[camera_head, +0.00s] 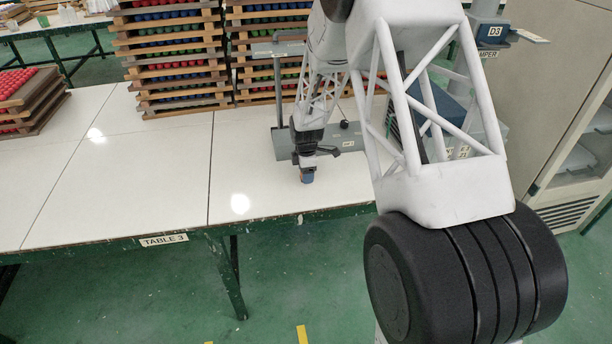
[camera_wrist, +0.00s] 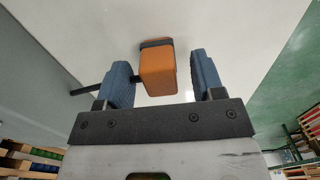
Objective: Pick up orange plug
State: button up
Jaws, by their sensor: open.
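The orange plug (camera_wrist: 158,70) is a small block with a dark band near its far end, on the white table (camera_wrist: 205,22) in the wrist view. My gripper (camera_wrist: 160,75) is open, with one blue finger on each side of the plug. A gap shows between the plug and each finger, wider on the right. In the head view my gripper (camera_head: 307,176) is low over the front part of the table, and the plug is mostly hidden by the fingers there.
Tall stacks of wooden trays (camera_head: 175,60) with coloured pieces stand at the back of the table. A grey fixture with a post (camera_head: 278,95) is just behind my gripper. The table's front edge (camera_head: 120,247) is close.

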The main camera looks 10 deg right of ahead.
dwell(0.3)
jog(key=c, duration=1)
jog(key=shift+o, duration=0.2)
jog(key=shift+r, duration=0.2)
jog(key=shift+r, duration=0.55)
jog(key=shift+s+r, duration=0.25)
jog(key=shift+r, duration=0.3)
jog(key=shift+s+r, duration=0.2)
jog(key=shift+r, duration=0.35)
jog(key=s+r, duration=0.1)
jog(key=s, duration=1.4)
jog(key=shift+r, duration=0.2)
jog(key=shift+d, duration=0.1)
jog(key=w+d+r, duration=0.1)
jog(key=w+r, duration=0.2)
jog(key=w, duration=0.8)
jog(key=w+d+r, duration=0.1)
jog(key=w+r, duration=0.3)
jog(key=w, duration=0.7)
jog(key=w+d+r, duration=0.1)
jog(key=w+r, duration=0.3)
jog(key=w, duration=0.7)
jog(key=shift+w+d, duration=0.2)
jog(key=shift+d, duration=0.2)
